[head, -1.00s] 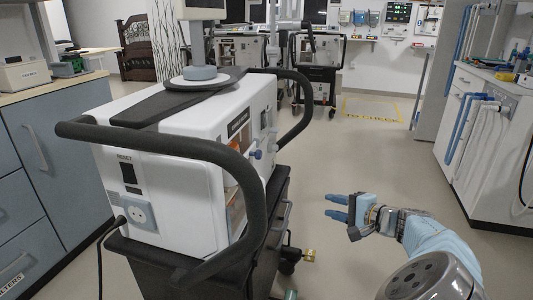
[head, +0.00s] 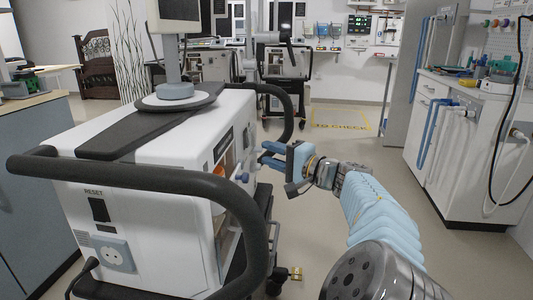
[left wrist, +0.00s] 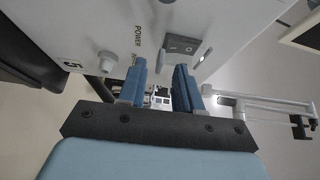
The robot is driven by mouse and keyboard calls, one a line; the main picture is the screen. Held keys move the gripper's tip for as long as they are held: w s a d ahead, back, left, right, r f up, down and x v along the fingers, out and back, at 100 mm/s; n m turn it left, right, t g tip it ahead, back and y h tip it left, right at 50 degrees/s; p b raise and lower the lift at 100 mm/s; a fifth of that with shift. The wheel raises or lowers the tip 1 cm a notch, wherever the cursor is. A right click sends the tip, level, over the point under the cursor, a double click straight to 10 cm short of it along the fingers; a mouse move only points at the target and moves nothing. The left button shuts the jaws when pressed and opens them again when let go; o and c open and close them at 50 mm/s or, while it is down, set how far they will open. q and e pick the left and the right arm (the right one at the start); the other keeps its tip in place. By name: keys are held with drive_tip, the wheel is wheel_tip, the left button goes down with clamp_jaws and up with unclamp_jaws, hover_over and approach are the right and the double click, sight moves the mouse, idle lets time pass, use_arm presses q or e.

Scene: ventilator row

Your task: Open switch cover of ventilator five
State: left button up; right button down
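A white ventilator (head: 165,140) stands close in front on a dark cart, with a black handle bar around it. Its number is not readable in the head view. In the left wrist view its panel (left wrist: 230,25) carries the word POWER and a dark switch (left wrist: 182,44) in a grey surround. I cannot make out whether a cover lies over the switch. In the left wrist view the fingers (left wrist: 162,88) are apart and empty, just below the switch.
The black handle bar (head: 180,185) curves around the ventilator's near end. Other ventilators (head: 285,72) stand at the back. A white counter (head: 465,160) is at the right. Floor between is clear.

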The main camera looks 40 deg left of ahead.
use_arm(q)
drive_tip(key=shift+a, duration=0.95)
drive_tip(key=shift+c, duration=0.5)
clamp_jaws()
